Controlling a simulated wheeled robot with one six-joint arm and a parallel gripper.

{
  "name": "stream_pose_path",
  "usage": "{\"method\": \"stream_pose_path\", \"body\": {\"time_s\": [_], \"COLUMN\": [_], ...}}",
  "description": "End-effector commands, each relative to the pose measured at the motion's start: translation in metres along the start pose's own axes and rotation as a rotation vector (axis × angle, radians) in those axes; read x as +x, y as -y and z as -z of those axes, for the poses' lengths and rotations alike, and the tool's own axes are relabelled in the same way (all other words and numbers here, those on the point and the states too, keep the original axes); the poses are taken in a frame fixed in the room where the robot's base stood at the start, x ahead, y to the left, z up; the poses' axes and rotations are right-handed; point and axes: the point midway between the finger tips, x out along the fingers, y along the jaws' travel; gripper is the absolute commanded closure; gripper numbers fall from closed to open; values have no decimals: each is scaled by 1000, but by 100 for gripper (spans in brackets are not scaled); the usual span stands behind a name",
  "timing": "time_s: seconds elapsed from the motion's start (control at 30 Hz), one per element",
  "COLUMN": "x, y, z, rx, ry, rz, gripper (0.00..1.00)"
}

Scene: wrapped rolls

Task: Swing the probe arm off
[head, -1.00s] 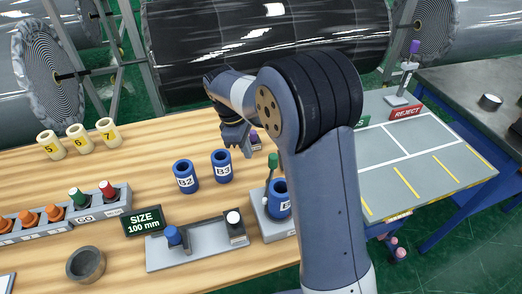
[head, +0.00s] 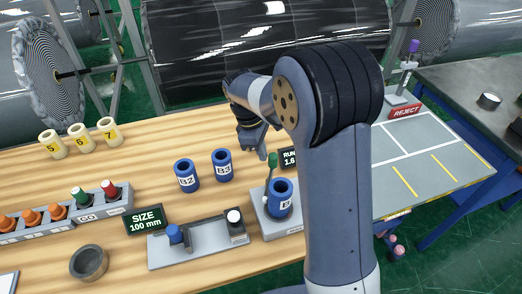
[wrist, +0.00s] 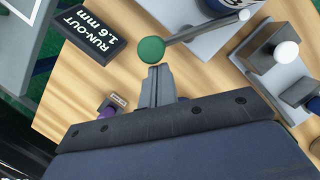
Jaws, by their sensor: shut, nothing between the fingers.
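The probe arm is a grey rod (wrist: 198,27) ending in a green knob (wrist: 151,49). In the head view the green knob (head: 272,159) stands at the back of a grey run-out stand (head: 265,222), beside a blue roll core (head: 281,200) seated on that stand. The core's label is partly cut off by my arm. My gripper (wrist: 157,72) is shut and empty, its fingertips close beside the knob; I cannot tell whether they touch. In the head view my gripper (head: 252,148) hangs just behind and left of the knob.
A run-out display (wrist: 93,32) reads 1.6 mm. Blue cores B2 (head: 187,176) and B3 (head: 222,165) stand left of the stand. A size gauge (head: 190,250) lies in front. A small purple-topped object (wrist: 107,105) is near my gripper.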

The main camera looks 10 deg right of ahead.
Motion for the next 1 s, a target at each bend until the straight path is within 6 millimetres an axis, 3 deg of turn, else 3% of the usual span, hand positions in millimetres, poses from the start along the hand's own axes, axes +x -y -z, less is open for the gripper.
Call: {"method": "stream_pose_path", "body": {"time_s": [0.63,1.0], "x": [1,4], "y": [-4,-11], "z": [-6,-20], "rx": [121,385], "ry": [0,1], "rz": [31,98], "gripper": [100,100]}}
